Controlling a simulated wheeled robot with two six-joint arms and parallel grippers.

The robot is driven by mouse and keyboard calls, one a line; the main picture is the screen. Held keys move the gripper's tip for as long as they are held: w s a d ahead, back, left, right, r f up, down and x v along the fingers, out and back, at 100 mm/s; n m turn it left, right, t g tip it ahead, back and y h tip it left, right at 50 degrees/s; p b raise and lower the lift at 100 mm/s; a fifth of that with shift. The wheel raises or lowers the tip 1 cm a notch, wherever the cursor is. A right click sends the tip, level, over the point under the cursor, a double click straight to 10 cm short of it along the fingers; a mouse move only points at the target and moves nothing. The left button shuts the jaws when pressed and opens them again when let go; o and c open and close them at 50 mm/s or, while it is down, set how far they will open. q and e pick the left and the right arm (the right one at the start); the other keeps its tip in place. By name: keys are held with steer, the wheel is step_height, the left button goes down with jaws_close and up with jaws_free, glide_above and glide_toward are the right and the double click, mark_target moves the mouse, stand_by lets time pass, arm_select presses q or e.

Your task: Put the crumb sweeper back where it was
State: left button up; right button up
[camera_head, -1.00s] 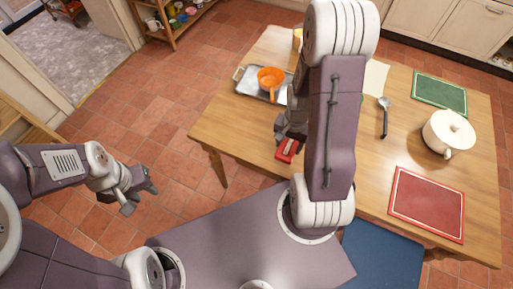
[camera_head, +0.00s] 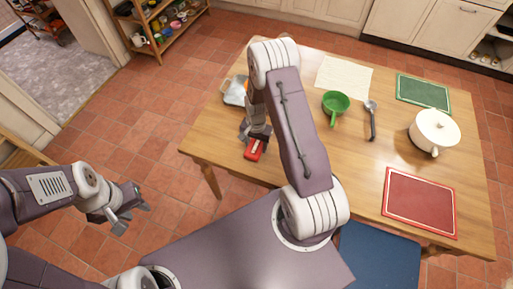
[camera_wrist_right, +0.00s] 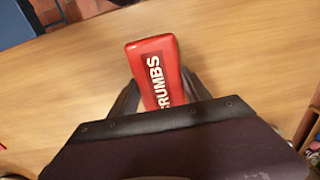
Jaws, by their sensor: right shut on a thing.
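The crumb sweeper is a red block (camera_head: 255,151) at the table's near left edge. In the right wrist view the crumb sweeper (camera_wrist_right: 158,72) shows a dark label with "CRUMBS" lettering, partly cut off by the gripper. My right gripper (camera_head: 250,137) is shut on it, over the wooden table (camera_head: 350,170). I cannot tell whether the sweeper touches the tabletop. My left gripper (camera_head: 133,207) hangs over the floor, left of the table, with its fingers apart and nothing visible between them.
A metal tray with an orange item (camera_head: 236,91) is partly hidden behind my right arm. A green strainer-like pan (camera_head: 335,104), a dark-handled spoon (camera_head: 371,120), a white pot (camera_head: 434,131), a red mat (camera_head: 420,203), a green mat (camera_head: 423,92) and a pale cloth (camera_head: 343,76) lie on the table.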

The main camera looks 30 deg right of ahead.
mark_target(256, 148)
step_height(256, 148, down, 3)
steer(key=shift+w+r, duration=0.1)
steer(key=shift+r, duration=0.05)
steer(key=o, duration=1.3)
step_height(256, 148, up, 12)
steer(key=shift+r, duration=0.1)
steer(key=s+a+r+n, duration=0.2)
steer(key=s+r+n, duration=0.1)
steer(key=s, duration=0.1)
steer(key=s+a+r+n, duration=0.3)
steer(key=s, duration=0.1)
steer(key=s+a+r+n+t, duration=0.1)
steer(key=s+a+r+n, duration=0.1)
steer(key=s+n, duration=0.1)
steer(key=shift+s+a+r+n, duration=0.15)
steer(key=shift+s+r+n, duration=0.05)
steer(key=shift+s, duration=0.25)
steer(key=shift+s+a+r+n, duration=0.1)
steer(key=shift+s+r+n, duration=0.1)
steer(key=shift+s, duration=0.25)
